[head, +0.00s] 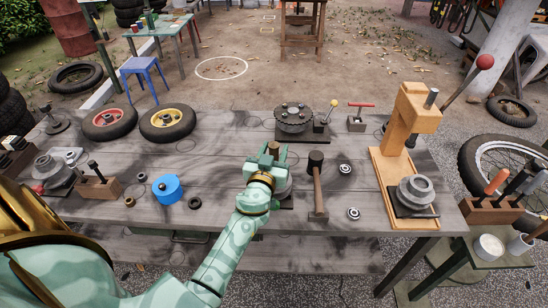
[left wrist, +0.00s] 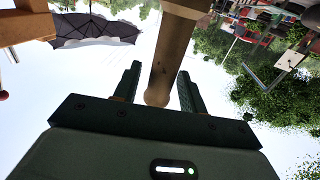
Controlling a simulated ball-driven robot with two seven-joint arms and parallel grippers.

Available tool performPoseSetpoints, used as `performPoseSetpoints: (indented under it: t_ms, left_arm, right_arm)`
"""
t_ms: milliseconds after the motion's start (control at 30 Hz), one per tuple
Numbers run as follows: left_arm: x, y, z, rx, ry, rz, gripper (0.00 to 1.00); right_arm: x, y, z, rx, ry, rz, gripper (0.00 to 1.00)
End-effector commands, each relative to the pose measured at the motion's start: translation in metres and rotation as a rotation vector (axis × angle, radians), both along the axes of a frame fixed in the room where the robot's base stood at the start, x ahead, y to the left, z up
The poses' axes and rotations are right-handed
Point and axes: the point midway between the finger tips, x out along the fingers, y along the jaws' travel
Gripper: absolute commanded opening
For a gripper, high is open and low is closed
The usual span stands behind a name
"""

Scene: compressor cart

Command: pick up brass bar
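My left gripper (head: 270,152) is over the middle of the grey workbench, its fingers pointing away from me. In the left wrist view the gripper (left wrist: 158,88) is open, with a finger on each side of a brownish round bar (left wrist: 170,60). This seems to be the brass bar; it comes in from the top edge and its rounded end lies between the fingers. Gaps show on both sides, so it does not look gripped. In the head view the bar is mostly hidden by the gripper and cannot be made out surely. My right gripper is not in view.
A mallet (head: 317,185) lies just right of my gripper. An orange press (head: 392,160) stands farther right. A geared rotary table (head: 294,118) sits behind. A blue cylinder (head: 167,188) and two wheels (head: 167,121) are to the left. The bench front is mostly clear.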

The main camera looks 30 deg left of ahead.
Motion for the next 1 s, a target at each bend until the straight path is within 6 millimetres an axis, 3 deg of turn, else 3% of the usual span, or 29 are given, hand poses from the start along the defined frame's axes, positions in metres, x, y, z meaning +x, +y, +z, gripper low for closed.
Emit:
performPoseSetpoints:
  t_ms: [33,133,567,1000]
  left_arm:
    - [0.0,0.0,0.0,0.0,0.0,0.0,0.26]
    - [0.0,0.0,0.0,0.0,0.0,0.0,0.0]
    - [0.001,0.001,0.004,0.001,-0.002,0.0,0.0]
    - [0.004,0.005,0.033,-0.001,-0.004,-0.004,0.0]
  right_arm:
    - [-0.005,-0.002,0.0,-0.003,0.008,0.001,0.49]
    - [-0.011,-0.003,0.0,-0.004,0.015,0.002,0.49]
    - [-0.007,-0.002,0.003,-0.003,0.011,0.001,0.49]
    - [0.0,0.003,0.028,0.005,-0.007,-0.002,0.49]
